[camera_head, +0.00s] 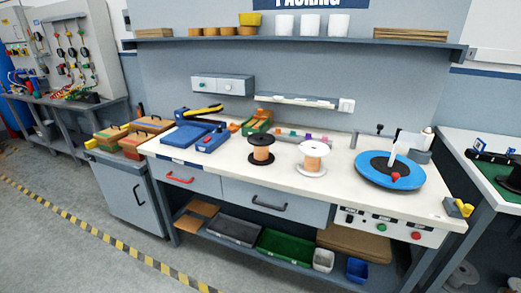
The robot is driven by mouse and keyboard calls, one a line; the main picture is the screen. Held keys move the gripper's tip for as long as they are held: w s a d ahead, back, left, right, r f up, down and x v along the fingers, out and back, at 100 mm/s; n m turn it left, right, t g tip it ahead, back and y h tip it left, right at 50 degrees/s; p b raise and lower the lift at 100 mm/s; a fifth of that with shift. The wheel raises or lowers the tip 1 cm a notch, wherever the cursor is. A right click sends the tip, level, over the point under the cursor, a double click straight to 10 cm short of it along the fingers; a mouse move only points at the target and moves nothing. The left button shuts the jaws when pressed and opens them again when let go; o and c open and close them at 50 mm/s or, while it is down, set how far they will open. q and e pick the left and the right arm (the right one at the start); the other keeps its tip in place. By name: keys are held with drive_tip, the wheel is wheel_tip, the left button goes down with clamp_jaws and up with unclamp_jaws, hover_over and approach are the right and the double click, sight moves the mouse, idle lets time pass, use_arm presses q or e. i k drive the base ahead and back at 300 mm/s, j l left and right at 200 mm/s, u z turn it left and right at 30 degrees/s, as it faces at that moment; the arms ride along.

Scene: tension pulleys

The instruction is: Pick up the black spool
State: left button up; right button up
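The black spool (261,153) stands upright on the white worktop, near its front edge. It has black flanges and an orange-copper winding between them. A white spool (313,156) with a similar winding stands just to its right, with a gap between them. Neither of my grippers shows in the head view, and nothing touches the black spool.
A blue turntable (389,170) with a red piece sits to the right on the worktop (290,178). A green holder (257,122) and small coloured parts lie behind the spools. The worktop in front of the spools is clear.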

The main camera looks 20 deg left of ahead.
sight(260, 156)
drive_tip(key=i+j+z, duration=0.15)
drive_tip(key=j, duration=0.2)
drive_tip(key=i+j+z, duration=0.15)
drive_tip(key=j, duration=0.2)
drive_tip(key=i+j+z, duration=0.2)
drive_tip(key=j, duration=0.2)
drive_tip(key=i+j+z, duration=0.15)
drive_tip(key=j, duration=0.25)
drive_tip(key=k, duration=0.05)
